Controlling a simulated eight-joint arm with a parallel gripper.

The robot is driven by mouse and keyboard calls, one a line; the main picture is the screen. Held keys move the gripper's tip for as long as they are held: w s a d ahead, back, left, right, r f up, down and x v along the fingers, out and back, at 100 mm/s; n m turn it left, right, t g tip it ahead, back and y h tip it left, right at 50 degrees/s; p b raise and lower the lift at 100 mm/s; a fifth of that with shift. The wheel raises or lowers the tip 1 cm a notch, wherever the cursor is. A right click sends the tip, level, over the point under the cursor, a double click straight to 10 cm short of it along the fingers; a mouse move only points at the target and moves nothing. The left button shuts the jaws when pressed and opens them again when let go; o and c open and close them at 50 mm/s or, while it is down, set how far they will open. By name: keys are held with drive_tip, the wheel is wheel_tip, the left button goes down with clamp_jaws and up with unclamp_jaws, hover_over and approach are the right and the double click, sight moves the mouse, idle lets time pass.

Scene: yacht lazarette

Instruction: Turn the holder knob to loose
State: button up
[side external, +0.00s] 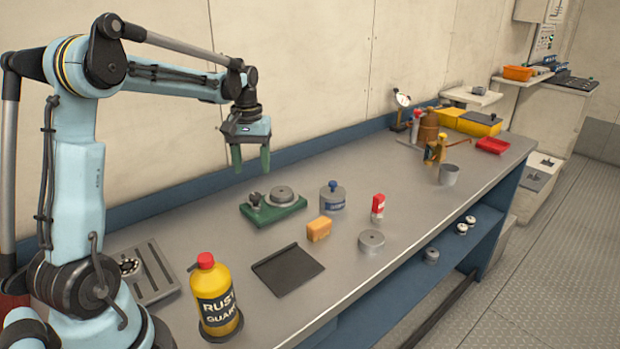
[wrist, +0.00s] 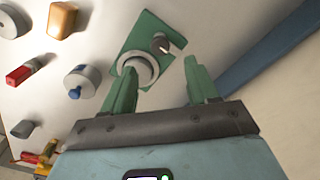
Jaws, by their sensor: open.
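The holder is a green block (side external: 272,212) on the grey bench, with a round grey disc (side external: 281,196) on its top. A small dark knob (side external: 253,198) sits at its left end. In the wrist view the green block (wrist: 150,28) shows the ringed disc (wrist: 139,68) and the knob (wrist: 160,43). My gripper (side external: 251,162) has green fingers, points down and is open and empty, above and behind the holder, apart from it. In the wrist view its fingertips (wrist: 160,70) frame the space beside the disc. The knob's setting marks are too small to read.
A blue-knobbed grey canister (side external: 332,198), an orange block (side external: 319,229), a red-topped tube (side external: 378,206) and a grey disc (side external: 371,241) stand right of the holder. A dark plate (side external: 288,269) and yellow bottle (side external: 216,300) are nearer. Bare bench surrounds the holder.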

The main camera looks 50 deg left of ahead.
drive_tip(key=shift+r, duration=2.2)
drive_tip(key=s+d+f+m+t, duration=0.1)
drive_tip(key=s+d+m+t, duration=0.2)
drive_tip(key=d, duration=0.8)
drive_tip(key=s+d+f+m+t, duration=0.2)
drive_tip(key=s+d+m+t, duration=0.2)
drive_tip(key=d, duration=0.7)
drive_tip(key=shift+s+f+m, duration=0.15)
drive_tip(key=shift+s+m, duration=0.9)
drive_tip(key=shift+m, duration=0.05)
